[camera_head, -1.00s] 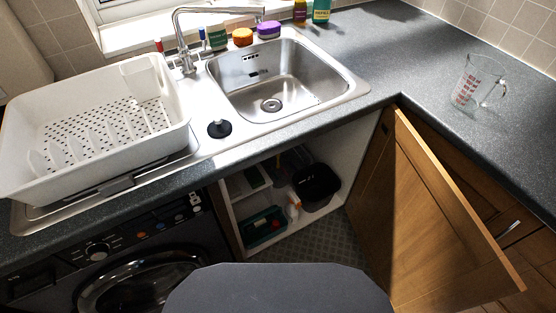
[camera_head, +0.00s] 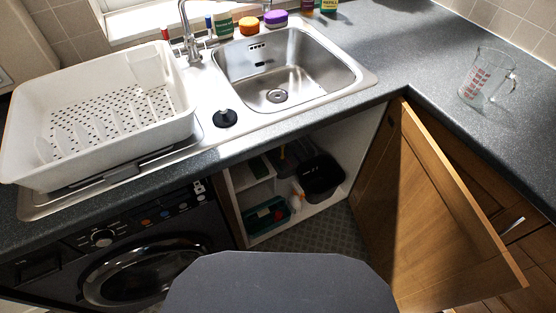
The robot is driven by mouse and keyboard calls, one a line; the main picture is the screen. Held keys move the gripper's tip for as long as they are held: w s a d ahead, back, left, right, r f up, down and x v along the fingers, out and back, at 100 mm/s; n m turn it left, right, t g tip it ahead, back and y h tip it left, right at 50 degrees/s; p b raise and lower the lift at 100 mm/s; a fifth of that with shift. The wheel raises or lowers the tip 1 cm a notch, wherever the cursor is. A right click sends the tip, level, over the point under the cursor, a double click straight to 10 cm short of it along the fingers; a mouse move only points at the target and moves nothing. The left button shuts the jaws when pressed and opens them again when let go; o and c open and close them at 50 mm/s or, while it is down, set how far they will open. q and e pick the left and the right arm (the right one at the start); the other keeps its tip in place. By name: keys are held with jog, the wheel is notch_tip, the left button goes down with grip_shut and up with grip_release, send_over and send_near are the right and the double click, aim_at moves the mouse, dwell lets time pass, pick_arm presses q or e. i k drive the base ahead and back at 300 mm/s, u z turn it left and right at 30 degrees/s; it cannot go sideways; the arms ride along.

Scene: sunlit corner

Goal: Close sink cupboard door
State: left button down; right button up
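The sink cupboard door (camera_head: 428,218) is a brown wooden panel. It stands wide open, hinged at the right side of the cupboard opening and swung out toward the lower right. The open cupboard (camera_head: 262,202) under the sink (camera_head: 283,72) shows a black bin (camera_head: 320,178), a green box (camera_head: 267,214) and a few small bottles inside. Neither of my grippers is in view.
A grey worktop (camera_head: 440,70) runs around the corner. A white dish rack (camera_head: 95,110) stands left of the sink, above a dark washing machine (camera_head: 130,265). A measuring jug (camera_head: 484,76) stands on the right worktop. Floor shows before the cupboard.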

aim_at(424, 233)
jog(key=u, duration=2.2)
jog(key=k, duration=0.85)
jog(key=z, duration=0.9)
jog(key=k, duration=1.25)
jog(key=z, duration=0.25)
